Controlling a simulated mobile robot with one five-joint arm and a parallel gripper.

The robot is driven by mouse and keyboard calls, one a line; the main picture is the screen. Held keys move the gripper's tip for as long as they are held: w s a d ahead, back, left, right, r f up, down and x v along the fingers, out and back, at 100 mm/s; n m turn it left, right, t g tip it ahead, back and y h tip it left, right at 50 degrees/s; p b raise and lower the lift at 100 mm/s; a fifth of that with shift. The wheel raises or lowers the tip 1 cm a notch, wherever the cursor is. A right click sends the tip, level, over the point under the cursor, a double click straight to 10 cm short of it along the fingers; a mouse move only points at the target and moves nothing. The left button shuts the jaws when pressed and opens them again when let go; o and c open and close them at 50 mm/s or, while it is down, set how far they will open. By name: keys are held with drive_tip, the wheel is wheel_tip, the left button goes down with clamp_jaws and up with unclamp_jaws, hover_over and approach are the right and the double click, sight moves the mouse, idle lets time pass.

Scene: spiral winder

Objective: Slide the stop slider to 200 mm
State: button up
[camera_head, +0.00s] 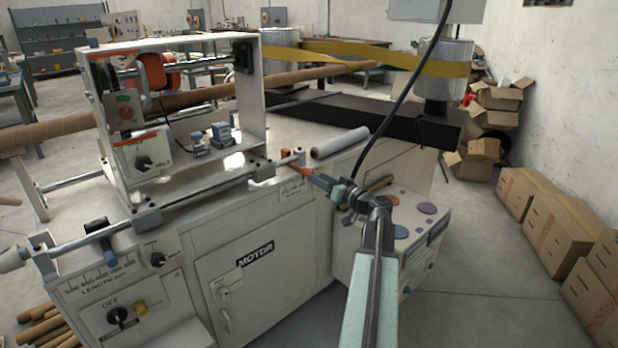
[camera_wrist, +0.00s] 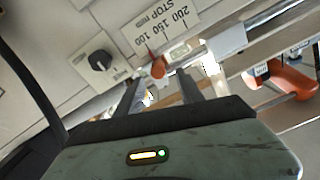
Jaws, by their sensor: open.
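The stop slider's orange knob (camera_wrist: 158,68) shows in the wrist view below the STOP mm scale (camera_wrist: 160,24), which reads 100, 150 and 200. The knob looks nearest the 100 end, but its exact reading is unclear. My gripper (camera_wrist: 160,88) is open, its two dark fingers pointing at the knob, which lies just beyond and between the tips; I cannot tell whether they touch. In the head view my gripper (camera_head: 309,178) is at the machine's right front edge, close to an orange tip (camera_head: 298,171). The STOP label (camera_head: 292,190) is just below left.
A steel rail (camera_head: 205,195) runs along the machine front, with a blue-tipped length slider (camera_head: 110,257) at left. A dark selector knob (camera_wrist: 100,60) is near the scale. A black cable (camera_head: 395,110) hangs close to my arm. Cardboard boxes (camera_head: 550,225) stand at right.

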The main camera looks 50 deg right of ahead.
drive_tip(key=w, duration=0.5)
drive_tip(key=shift+w+d, duration=0.3)
drive_tip(key=shift+w, duration=0.05)
clamp_jaws()
idle(1.0)
